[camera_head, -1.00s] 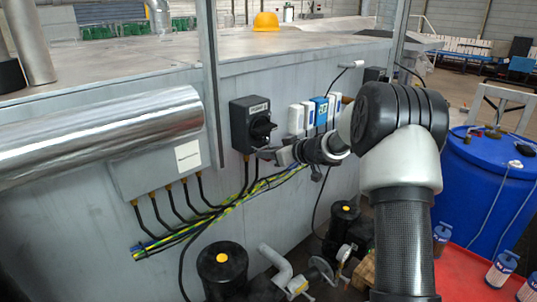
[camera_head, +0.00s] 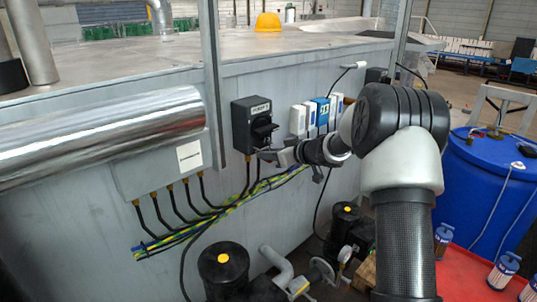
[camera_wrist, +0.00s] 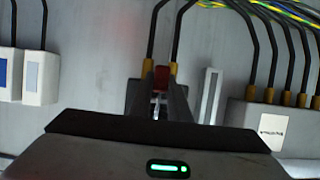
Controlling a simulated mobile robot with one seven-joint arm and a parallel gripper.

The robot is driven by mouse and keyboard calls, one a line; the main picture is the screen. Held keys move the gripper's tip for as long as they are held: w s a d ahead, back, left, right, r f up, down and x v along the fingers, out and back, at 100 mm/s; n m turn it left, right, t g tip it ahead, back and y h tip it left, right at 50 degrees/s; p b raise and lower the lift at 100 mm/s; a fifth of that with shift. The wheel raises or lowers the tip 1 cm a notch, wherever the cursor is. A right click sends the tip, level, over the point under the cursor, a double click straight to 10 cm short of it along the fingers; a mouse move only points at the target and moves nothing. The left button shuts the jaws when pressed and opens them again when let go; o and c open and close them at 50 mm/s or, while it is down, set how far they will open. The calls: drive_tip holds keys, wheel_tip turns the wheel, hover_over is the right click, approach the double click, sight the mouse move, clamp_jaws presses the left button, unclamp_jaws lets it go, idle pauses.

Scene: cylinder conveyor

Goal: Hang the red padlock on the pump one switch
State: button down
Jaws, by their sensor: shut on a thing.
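A black switch box (camera_head: 252,124) with a protruding rotary handle is mounted on the grey tank wall in the head view. The label at its top is too small to read surely. My gripper (camera_head: 264,153) is at its lower right edge. In the wrist view my gripper (camera_wrist: 161,104) is shut on the red padlock (camera_wrist: 161,77). The padlock's red body shows between the fingertips, and a bit of bright metal shows nearer the palm. The black box (camera_wrist: 134,94) is largely hidden behind the fingers. I cannot tell whether the shackle touches the switch.
White and blue modules (camera_head: 318,112) sit right of the switch. A grey junction box (camera_head: 150,172) with several cables is at left, below a shiny pipe (camera_head: 100,130). Pumps (camera_head: 222,272) stand below. A blue barrel (camera_head: 483,190) stands at right.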

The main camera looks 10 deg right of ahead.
drive_tip(key=shift+f+b, duration=0.6)
drive_tip(key=shift+f, duration=0.75)
drive_tip(key=c, duration=1.6)
unclamp_jaws()
